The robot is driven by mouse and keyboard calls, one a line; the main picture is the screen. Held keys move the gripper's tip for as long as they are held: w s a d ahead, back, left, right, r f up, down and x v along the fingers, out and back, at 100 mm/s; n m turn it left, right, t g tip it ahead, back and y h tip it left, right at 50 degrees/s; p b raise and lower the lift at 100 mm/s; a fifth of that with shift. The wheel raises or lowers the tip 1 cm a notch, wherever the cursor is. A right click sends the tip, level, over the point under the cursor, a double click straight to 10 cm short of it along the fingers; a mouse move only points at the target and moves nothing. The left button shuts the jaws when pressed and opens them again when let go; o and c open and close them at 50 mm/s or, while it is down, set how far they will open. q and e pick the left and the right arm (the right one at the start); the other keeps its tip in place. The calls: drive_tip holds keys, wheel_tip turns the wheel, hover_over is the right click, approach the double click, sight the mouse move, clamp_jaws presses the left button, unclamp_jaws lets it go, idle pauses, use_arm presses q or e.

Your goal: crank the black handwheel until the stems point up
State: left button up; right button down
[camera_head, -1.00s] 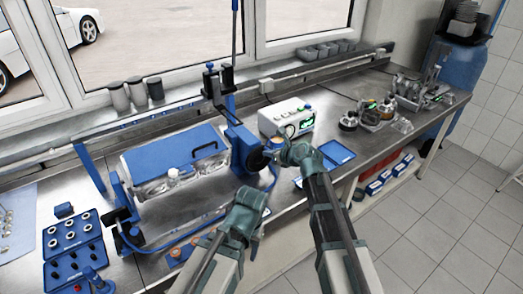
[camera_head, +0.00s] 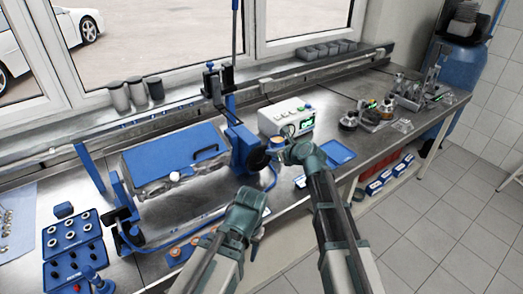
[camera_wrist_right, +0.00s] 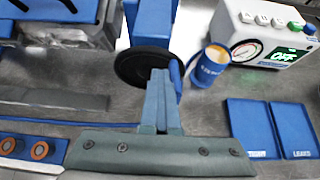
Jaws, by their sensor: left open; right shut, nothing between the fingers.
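The black handwheel (camera_head: 257,159) is on the right end of the blue stand. In the right wrist view the handwheel (camera_wrist_right: 132,68) is a dark disc behind my right fingertips. My right gripper (camera_head: 277,154) is shut and empty, with its fingers (camera_wrist_right: 160,78) overlapping the rim; I cannot tell if they touch. The stand carries a grey metal engine part (camera_head: 195,186) with a blue plate (camera_head: 170,158) on its upper face, tilted towards me. A white round piece (camera_head: 174,176) shows at its front. Stems are not clearly visible. My left gripper (camera_head: 250,203) is open, low in front of the stand.
A blue-labelled cup (camera_wrist_right: 210,66) and a white gauge box (camera_wrist_right: 265,30) stand right of the handwheel. Two blue trays (camera_wrist_right: 270,130) lie in front of the box. A blue ring holder (camera_head: 75,250) is at left. Metal parts (camera_head: 415,90) stand at the far right.

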drive_tip(key=shift+w+d, duration=0.3)
drive_tip(key=shift+d, duration=0.1)
drive_tip(key=shift+w+d+f, duration=0.25)
drive_tip(key=shift+d, duration=0.05)
drive_tip(key=shift+w+d+b, duration=0.1)
drive_tip(key=shift+b, duration=0.2)
drive_tip(key=shift+w+d+f, duration=0.15)
drive_tip(key=shift+d+f, duration=0.05)
drive_tip(key=shift+f, duration=0.1)
drive_tip(key=shift+d, duration=0.1)
drive_tip(key=shift+f+b, duration=0.15)
drive_tip(key=shift+b, duration=0.2)
